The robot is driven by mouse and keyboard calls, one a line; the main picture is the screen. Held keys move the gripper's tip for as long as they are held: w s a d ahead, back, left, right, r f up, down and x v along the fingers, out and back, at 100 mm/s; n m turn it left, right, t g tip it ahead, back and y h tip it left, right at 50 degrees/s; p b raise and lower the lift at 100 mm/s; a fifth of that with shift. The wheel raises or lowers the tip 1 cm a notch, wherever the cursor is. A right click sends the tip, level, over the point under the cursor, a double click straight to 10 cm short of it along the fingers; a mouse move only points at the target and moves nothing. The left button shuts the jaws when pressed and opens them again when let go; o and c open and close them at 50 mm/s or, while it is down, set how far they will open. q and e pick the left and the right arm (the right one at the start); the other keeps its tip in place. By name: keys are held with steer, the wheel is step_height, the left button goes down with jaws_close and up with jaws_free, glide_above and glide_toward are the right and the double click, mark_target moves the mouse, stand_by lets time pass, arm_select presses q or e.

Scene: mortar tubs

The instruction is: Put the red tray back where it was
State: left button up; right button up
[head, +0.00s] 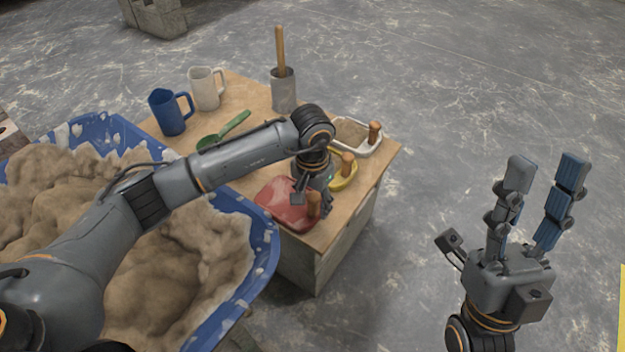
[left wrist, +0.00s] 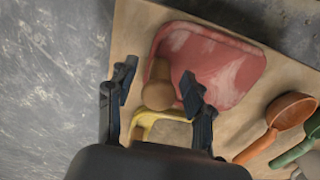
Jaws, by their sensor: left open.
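The red tray (head: 283,207) with whitish smears lies on the wooden table top near its front corner. It also shows in the left wrist view (left wrist: 222,65). A wooden knob handle (left wrist: 158,90) sticks out at its edge. My left gripper (head: 312,199) is over the tray's handle end. In the left wrist view its two fingers stand apart, one on each side of the knob, and neither clearly touches it. My right gripper (head: 540,195) is open and empty, out over the floor at the right, away from the table.
A yellow tray (head: 350,181) and a white tray (head: 375,150) with knobs lie beyond the red one. A green scoop (head: 222,130), blue jug (head: 170,112), white jug (head: 206,90) and grey cylinder (head: 284,92) stand farther back. A blue tub (head: 262,240) of mortar is at left.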

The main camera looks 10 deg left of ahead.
arm_select(q)
step_height(320, 180, up, 6)
steer(key=shift+f+p, duration=0.1)
steer(key=shift+p, duration=0.7)
step_height(320, 180, up, 4)
steer(key=shift+a+r+p, duration=0.1)
steer(key=shift+r+p, duration=0.1)
steer(key=shift+p, duration=0.4)
steer(key=shift+r, duration=0.45)
arm_select(e)
steer(key=w+a+f+g+h, duration=0.1)
steer(key=w+f+g+h, duration=0.1)
steer(key=w+f+g, duration=0.6)
steer(key=shift+w+a+f+h, duration=0.25)
steer(key=shift+w+h, duration=0.15)
steer(key=shift+w, duration=0.7)
